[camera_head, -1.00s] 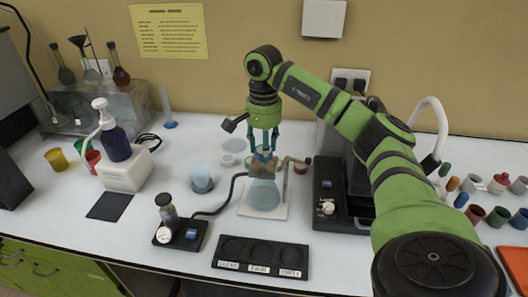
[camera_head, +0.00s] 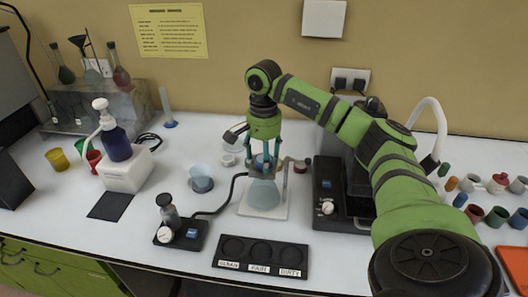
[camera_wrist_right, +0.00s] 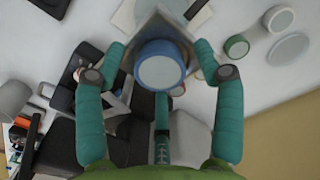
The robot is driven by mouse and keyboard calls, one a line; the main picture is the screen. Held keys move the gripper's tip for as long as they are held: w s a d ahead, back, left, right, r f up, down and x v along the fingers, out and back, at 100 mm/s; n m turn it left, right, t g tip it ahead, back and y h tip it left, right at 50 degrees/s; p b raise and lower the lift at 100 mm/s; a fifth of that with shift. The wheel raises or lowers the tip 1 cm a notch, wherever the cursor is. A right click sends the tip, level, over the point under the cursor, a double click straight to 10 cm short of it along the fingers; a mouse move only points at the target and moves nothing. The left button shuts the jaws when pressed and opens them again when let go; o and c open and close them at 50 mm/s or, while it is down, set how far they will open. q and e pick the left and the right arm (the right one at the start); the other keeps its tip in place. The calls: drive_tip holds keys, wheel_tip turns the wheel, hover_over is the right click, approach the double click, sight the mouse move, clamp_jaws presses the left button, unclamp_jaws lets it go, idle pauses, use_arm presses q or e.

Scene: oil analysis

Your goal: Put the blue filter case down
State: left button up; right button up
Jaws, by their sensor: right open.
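My right gripper (camera_head: 264,168) is low over the glass flask (camera_head: 263,196) on the white plate of the bench. In the right wrist view the blue filter case (camera_wrist_right: 160,66), round with a pale top, lies between the two teal fingers. The gripper (camera_wrist_right: 160,78) is open, with its fingers spread on either side of the case. The case appears to sit over a grey conical piece (camera_wrist_right: 162,32). In the head view the fingers largely hide the case. My left gripper is not in view.
A black tray with labelled round wells (camera_head: 260,256) lies in front. A black device (camera_head: 330,190) stands to the right of the flask, and a bluish cup (camera_head: 201,181) to the left. Small round dishes (camera_head: 229,152) lie behind. A black gauge unit (camera_head: 181,234) stands front left.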

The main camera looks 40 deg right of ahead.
drive_tip(key=shift+r, duration=0.3)
drive_tip(key=shift+w+r, duration=0.1)
drive_tip(key=shift+r, duration=0.2)
wheel_tip(320, 180, up, 3)
drive_tip(key=shift+r+b, duration=0.2)
drive_tip(key=shift+b, duration=0.45)
wheel_tip(320, 180, up, 8)
drive_tip(key=p, duration=0.2)
drive_tip(key=shift+f, duration=0.15)
